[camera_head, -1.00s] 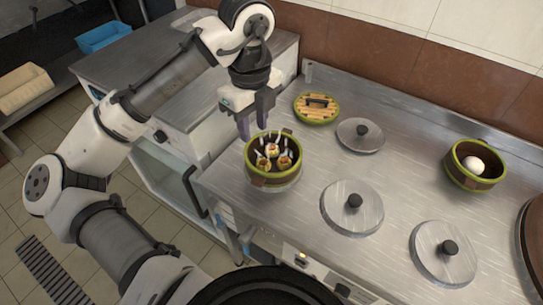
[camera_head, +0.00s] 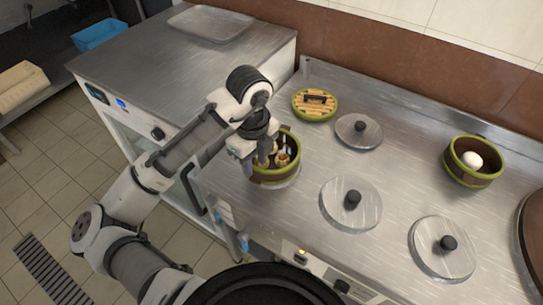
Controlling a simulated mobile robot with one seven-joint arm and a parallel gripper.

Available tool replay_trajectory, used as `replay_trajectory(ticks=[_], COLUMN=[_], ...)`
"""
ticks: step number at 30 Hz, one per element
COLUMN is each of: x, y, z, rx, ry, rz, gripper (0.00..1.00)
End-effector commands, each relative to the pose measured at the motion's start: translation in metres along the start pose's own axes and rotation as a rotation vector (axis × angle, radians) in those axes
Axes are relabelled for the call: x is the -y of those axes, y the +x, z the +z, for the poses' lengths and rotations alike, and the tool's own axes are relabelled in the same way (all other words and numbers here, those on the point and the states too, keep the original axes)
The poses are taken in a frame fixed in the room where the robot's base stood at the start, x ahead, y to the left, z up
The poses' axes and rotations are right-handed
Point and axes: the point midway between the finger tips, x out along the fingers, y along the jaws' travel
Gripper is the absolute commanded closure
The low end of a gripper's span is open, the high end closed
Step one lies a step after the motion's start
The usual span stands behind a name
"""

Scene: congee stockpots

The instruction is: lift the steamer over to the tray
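The round steamer (camera_head: 289,176), brown with a green rim, stands on the steel counter with small filled pieces inside. My gripper (camera_head: 258,161) is low at the steamer's left side. Its fingers look spread, one outside the wall and one over the inside; whether they touch the wall I cannot tell. My gripper and wrist hide the left part of the steamer. The tray (camera_head: 211,22) is a shallow, empty metal one, on the steel cabinet top at the upper left.
A slatted steamer lid (camera_head: 314,103) lies behind the steamer. Several round metal lids with black knobs, one nearby (camera_head: 359,130), sit to the right. Another steamer (camera_head: 474,176) holds a white ball. The cabinet top (camera_head: 165,65) before the tray is clear.

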Motion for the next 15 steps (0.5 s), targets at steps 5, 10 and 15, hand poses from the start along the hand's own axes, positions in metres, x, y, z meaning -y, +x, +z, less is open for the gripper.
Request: replay_trajectory(ticks=[5,10,15], x=[0.0000,0.0000,0.0000], y=[0.0033,0.0031,0.0030], z=[-0.0002,-0.0001,0.0000], rx=[0.000,0.000,0.000], ry=[0.001,0.001,0.001], rz=[0.000,0.000,0.000], gripper=[0.67,0.77,0.99])
